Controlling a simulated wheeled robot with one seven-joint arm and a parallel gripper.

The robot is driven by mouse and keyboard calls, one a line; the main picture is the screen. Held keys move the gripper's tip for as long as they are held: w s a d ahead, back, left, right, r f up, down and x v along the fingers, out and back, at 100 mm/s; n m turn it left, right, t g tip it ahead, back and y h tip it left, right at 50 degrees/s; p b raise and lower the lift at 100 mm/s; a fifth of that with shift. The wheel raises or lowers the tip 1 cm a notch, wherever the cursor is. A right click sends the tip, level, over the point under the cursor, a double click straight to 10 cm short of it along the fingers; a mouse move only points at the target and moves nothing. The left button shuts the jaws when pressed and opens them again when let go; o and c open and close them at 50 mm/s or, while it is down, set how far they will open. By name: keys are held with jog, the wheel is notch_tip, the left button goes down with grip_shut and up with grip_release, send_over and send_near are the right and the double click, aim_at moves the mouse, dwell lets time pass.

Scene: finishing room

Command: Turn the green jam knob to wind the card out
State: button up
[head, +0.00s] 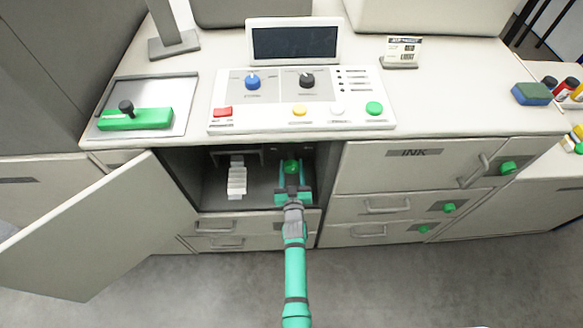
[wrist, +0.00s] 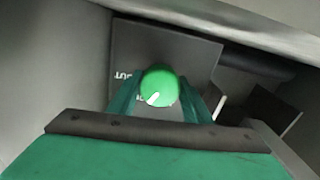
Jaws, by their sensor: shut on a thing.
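The green jam knob (head: 291,167) is inside the open compartment under the control panel. It also shows in the wrist view (wrist: 159,86) as a round green knob with a white pointer mark aimed to the lower left. Lettering reading "OUT" is on the dark plate (wrist: 180,50) behind it. My gripper (head: 293,190) reaches into the compartment, and its teal fingers (wrist: 160,104) are shut on the knob from both sides. White stepped pieces (head: 237,180) stand left of the knob in the compartment. I cannot make out the card for certain.
The compartment door (head: 85,230) hangs open to the left. Drawers with green knobs, one marked INK (head: 414,153), are on the right. The control panel (head: 300,122) with coloured buttons is above. The grey floor (head: 420,285) in front is clear.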

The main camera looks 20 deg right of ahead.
jog(key=m, duration=0.6)
jog(key=shift+a+f+m, duration=0.1)
jog(key=shift+m, duration=0.2)
dwell(0.5)
jog(key=o, duration=1)
jog(key=shift+s, duration=0.1)
jog(key=v, duration=1)
jog(key=shift+s+a, duration=0.1)
jog(key=shift+s, duration=0.25)
jog(key=shift+s, duration=0.1)
